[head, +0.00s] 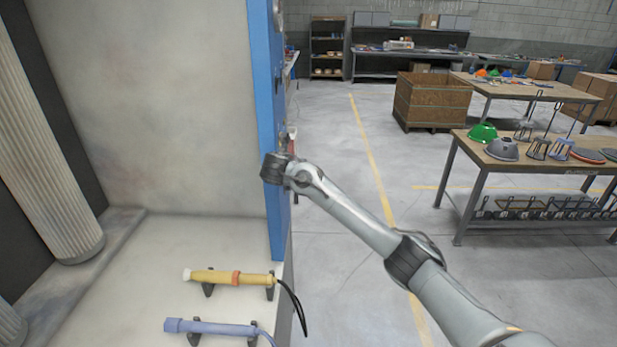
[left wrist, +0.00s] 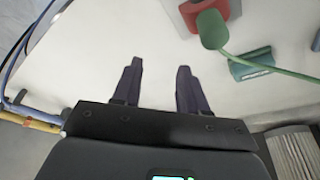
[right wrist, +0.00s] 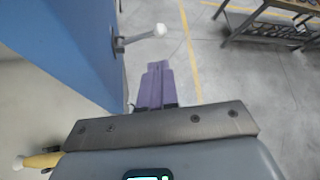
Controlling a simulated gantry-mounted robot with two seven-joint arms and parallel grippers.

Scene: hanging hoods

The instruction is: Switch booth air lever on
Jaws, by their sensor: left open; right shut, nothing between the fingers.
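The lever (right wrist: 138,38), a short grey arm with a white knob, sticks out to the right from the blue panel (right wrist: 75,45) in the right wrist view. My right gripper (right wrist: 154,65) is shut and empty; its purple fingers appear just below the knob, with a gap in the picture. In the head view my right arm reaches to the edge of the blue panel (head: 266,120); the lever and the right fingers cannot be made out there. My left gripper (left wrist: 158,64) is open and empty above a pale surface in the left wrist view.
A yellow spray tool (head: 230,277) and a blue one (head: 215,327) rest on the pale ledge left of the panel. A green tool (left wrist: 212,30) with a hose and a red block (left wrist: 230,8) lie ahead of my left gripper. Open floor lies right of the panel.

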